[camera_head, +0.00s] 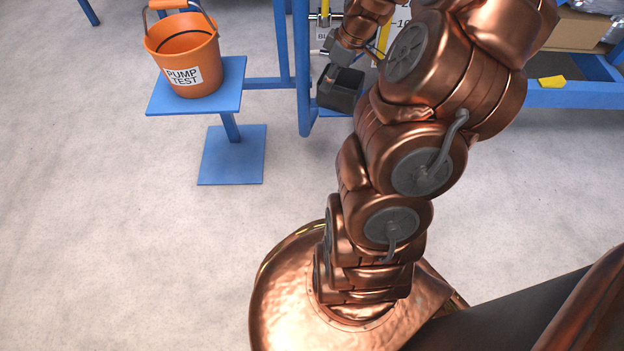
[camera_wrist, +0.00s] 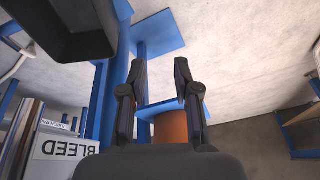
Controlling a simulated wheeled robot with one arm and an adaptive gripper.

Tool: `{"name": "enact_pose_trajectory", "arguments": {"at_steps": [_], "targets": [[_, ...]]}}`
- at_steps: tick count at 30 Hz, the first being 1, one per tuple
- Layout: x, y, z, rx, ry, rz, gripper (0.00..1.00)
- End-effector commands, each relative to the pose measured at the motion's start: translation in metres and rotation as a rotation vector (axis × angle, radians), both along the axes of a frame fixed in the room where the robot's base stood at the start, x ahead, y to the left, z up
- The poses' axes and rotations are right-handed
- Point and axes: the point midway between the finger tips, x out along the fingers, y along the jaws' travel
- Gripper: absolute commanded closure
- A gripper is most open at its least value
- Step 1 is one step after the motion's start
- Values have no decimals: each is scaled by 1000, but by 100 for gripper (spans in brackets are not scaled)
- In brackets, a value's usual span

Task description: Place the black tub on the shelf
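The black tub (camera_head: 342,92) is an open-topped dark box near the top centre of the head view, beside a blue upright. It also shows in the wrist view as a large dark shape (camera_wrist: 65,25) at the upper left, cut off by the frame. My gripper (camera_head: 332,72) is right by the tub's left rim in the head view. In the wrist view the two fingers (camera_wrist: 163,72) are apart with nothing between them, and the tub is to their left. I cannot tell whether they touch the tub, or which surface is the shelf.
An orange bucket (camera_head: 184,60) labelled PUMP TEST stands on a blue platform (camera_head: 150,104) left of the tub. A blue frame (camera_head: 304,60) runs beside the tub. A cardboard box (camera_head: 577,33) and yellow item (camera_head: 551,82) are at right. The left foreground floor is clear.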

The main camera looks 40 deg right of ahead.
Motion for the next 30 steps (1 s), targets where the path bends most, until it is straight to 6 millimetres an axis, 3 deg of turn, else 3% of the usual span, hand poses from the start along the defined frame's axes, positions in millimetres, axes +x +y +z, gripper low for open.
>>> {"name": "enact_pose_trajectory", "arguments": {"at_steps": [1, 6, 9, 15, 19, 24, 30], "targets": [[-2, 32, 9, 9, 34, 12, 69], [-28, 122, 30, 26, 168, -20, 69], [-55, 165, 38, 14, 253, -55, 69], [-124, 225, 47, -53, 410, -167, 69], [-171, 247, 50, -115, 488, -267, 69], [-220, 259, 52, -184, 554, -389, 69], [-244, 260, 51, -221, 582, -463, 69]]}}
